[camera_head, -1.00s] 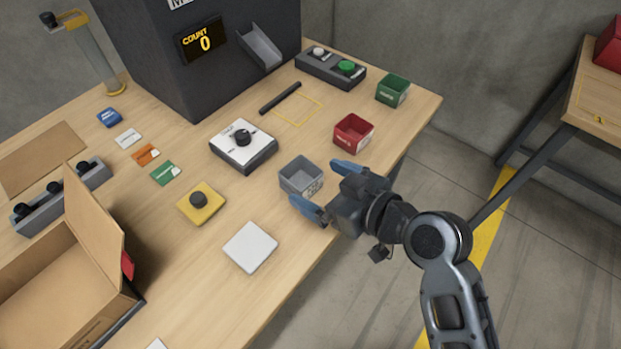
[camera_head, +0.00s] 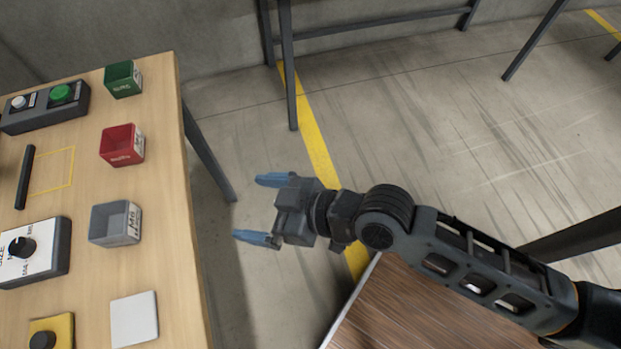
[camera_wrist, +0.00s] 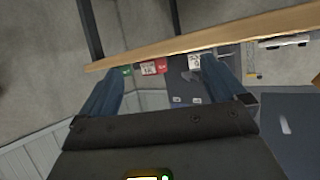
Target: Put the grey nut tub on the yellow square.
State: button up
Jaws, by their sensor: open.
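The grey nut tub (camera_head: 115,223) stands upright near the right edge of the wooden table in the head view, with a white label on its right side. The yellow square (camera_head: 52,171) is a thin outline on the tabletop, up and left of the tub, and its inside is bare. My gripper (camera_head: 257,209) is open and empty, off the table to the right of the tub, over the floor. In the wrist view, my two blue fingers stand apart (camera_wrist: 160,85) with the table edge beyond them.
A red tub (camera_head: 122,146) and a green tub (camera_head: 123,79) stand along the same table edge. A black bar (camera_head: 25,177) lies left of the square. A dial box (camera_head: 36,252), white pad (camera_head: 134,319) and button box (camera_head: 45,108) are nearby. A brown wooden surface (camera_head: 425,315) lies below my arm.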

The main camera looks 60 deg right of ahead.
jog(key=s+d+r+m+t+h, duration=0.1)
jog(key=s+r, duration=0.4)
jog(key=s, duration=0.5)
jog(key=s+d+r+m+t+h, duration=0.1)
jog(key=s+d+r+m+h, duration=0.1)
jog(key=s+d+r, duration=0.4)
jog(key=s+h, duration=0.1)
jog(key=s, duration=0.3)
jog(key=shift+d+r+m+t, duration=0.2)
jog(key=shift+m+t, duration=0.1)
jog(key=shift+t, duration=0.1)
